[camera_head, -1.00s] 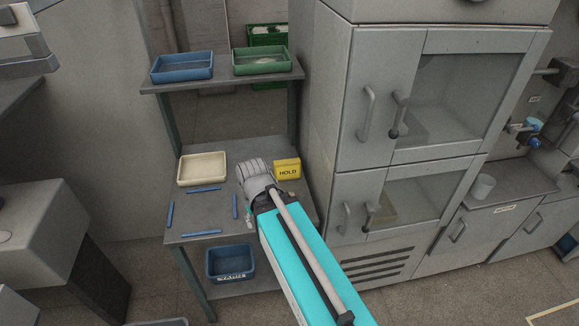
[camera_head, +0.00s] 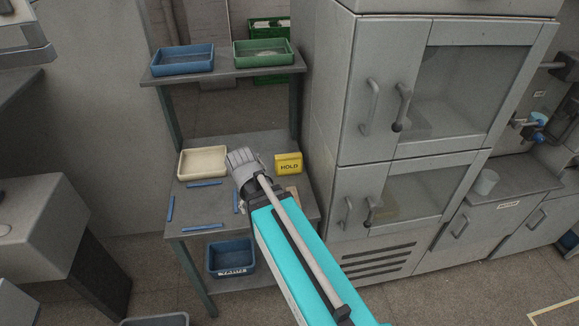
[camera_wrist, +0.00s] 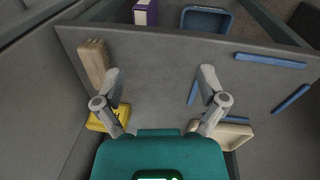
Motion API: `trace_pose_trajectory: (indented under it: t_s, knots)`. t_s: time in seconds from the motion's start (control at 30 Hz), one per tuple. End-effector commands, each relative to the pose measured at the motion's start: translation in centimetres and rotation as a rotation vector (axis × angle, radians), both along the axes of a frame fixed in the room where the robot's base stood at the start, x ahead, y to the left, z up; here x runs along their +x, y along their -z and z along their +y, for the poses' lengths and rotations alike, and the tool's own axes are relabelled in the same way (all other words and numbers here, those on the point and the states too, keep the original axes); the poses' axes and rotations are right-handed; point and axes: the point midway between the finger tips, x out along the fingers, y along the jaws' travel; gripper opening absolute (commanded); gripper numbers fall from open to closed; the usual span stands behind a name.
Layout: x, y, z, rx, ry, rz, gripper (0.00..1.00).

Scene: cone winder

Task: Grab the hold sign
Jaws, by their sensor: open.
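The yellow hold sign (camera_head: 288,164) stands on the table at its right side, beside the grey cabinet, with its lettering facing the head camera. In the wrist view the sign (camera_wrist: 96,122) is at the left, partly hidden behind one gripper finger. My gripper (camera_head: 240,158) is to the left of the sign in the head view, apart from it. In the wrist view my gripper (camera_wrist: 160,82) is open, with bare table between its fingers.
A cream tray (camera_head: 182,166) is left of my gripper. Blue strips (camera_head: 204,184) lie on the table. A wooden brush-like block (camera_wrist: 94,62) lies near the sign. A shelf above holds a blue tray (camera_head: 183,70) and a green tray (camera_head: 238,62). The cabinet (camera_head: 322,120) closes off the right.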

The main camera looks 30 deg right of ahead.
Motion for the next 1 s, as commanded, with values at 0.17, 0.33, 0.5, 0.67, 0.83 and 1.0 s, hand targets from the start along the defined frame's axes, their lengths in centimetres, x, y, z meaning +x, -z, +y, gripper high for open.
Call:
trace_pose_trajectory:
  t_s: [0.17, 0.33, 0.5, 0.67, 0.83, 1.0]
  knots:
    - [4.7, 1.4, -2.3, -0.159, 0.225, -0.031, 0.91]
    - [9.1, 1.9, -4.8, -0.337, 0.478, -0.113, 0.91]
    - [13.5, 1.8, -6.9, -0.508, 0.724, -0.246, 0.91]
    - [17.6, 1.3, -8.4, -0.651, 0.939, -0.415, 0.91]
    - [21.2, 0.4, -9.5, -0.760, 1.121, -0.605, 0.91]
    - [23.1, -0.4, -10.0, -0.816, 1.227, -0.742, 0.91]
